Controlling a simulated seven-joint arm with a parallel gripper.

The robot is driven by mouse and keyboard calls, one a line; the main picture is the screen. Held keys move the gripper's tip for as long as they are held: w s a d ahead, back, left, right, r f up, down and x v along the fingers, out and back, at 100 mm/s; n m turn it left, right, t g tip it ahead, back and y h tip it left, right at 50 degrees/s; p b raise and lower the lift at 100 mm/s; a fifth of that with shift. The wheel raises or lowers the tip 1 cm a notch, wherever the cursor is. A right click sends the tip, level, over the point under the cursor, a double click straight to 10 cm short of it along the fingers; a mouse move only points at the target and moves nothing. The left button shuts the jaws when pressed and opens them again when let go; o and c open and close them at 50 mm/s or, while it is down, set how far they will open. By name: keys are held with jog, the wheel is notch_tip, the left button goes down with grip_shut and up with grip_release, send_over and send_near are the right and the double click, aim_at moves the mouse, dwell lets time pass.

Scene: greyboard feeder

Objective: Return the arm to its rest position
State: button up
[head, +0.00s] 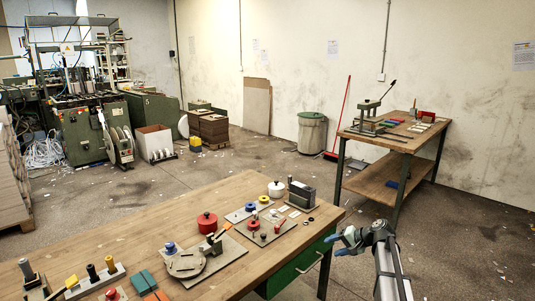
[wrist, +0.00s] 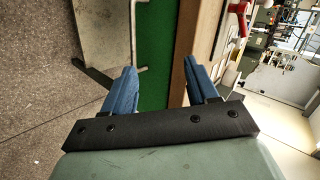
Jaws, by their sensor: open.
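My gripper (head: 338,243) is at the right of the head view, off the right end of the wooden workbench (head: 130,244). Its two blue fingers point left towards the bench's green drawer (head: 300,264). In the wrist view my gripper (wrist: 162,72) shows its blue fingers spread wide apart with nothing between them. The green drawer front (wrist: 156,50) and the bench's wooden edge (wrist: 183,50) lie beyond the fingers. I cannot tell the exact gap between the fingertips and the bench.
The bench carries a red round pot (head: 207,222), a white pot (head: 276,189), a dark grey block (head: 301,195) and several small fixtures. A second table (head: 376,180) stands behind my arm. Open floor (head: 470,235) lies to the right.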

jog(key=s+a+f+n+g+h, duration=0.1)
jog(key=s+a+f+g+h, duration=0.2)
jog(key=s+f, duration=1.1)
jog(key=s+a+f+g, duration=0.3)
jog(key=s+a+f, duration=0.3)
jog(key=s+f, duration=0.8)
jog(key=s+f+n+g+h, duration=0.1)
jog(key=s+f, duration=0.3)
jog(key=s, duration=0.6)
jog(key=s+f+n+g+h, duration=0.2)
jog(key=s+f+g, duration=0.1)
jog(key=s, duration=0.8)
jog(key=s+f+n+g+h, duration=0.1)
jog(key=s+f+g+h, duration=0.1)
jog(key=s+f, duration=0.4)
jog(key=s, duration=0.4)
jog(key=shift+s, duration=0.35)
jog(key=shift+f, duration=0.1)
jog(key=shift+c, duration=0.3)
